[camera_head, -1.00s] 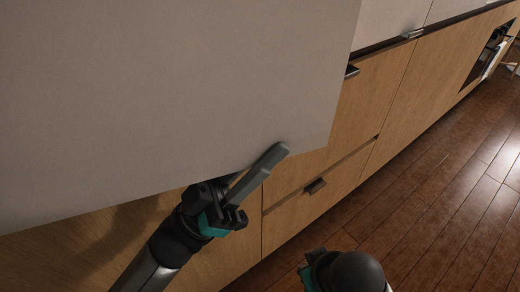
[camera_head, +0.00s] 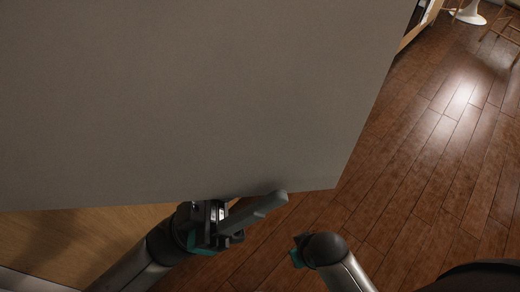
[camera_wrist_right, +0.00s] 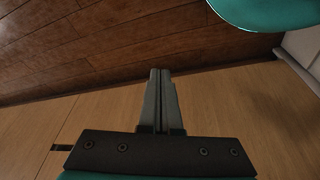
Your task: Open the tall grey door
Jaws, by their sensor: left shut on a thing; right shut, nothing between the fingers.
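The tall grey door (camera_head: 200,95) fills the upper left and middle of the head view, its right and lower edges in sight. Its handle, a grey bar (camera_head: 260,208), sticks out near the lower right corner. My left gripper (camera_head: 226,222) is shut on the handle at its left part, below the door's lower edge. My right gripper is empty and shut; its two fingers (camera_wrist_right: 160,75) lie together in the right wrist view. In the head view only part of the right arm shows, low and right of the handle, apart from the door.
Brown plank floor (camera_head: 430,150) is open to the right of the door. A strip of wooden cabinet front (camera_head: 70,235) shows at lower left. A white pedestal base (camera_head: 468,14) and wooden chair (camera_head: 505,25) stand far off at top right. Wooden fronts (camera_wrist_right: 230,100) also lie near the right gripper.

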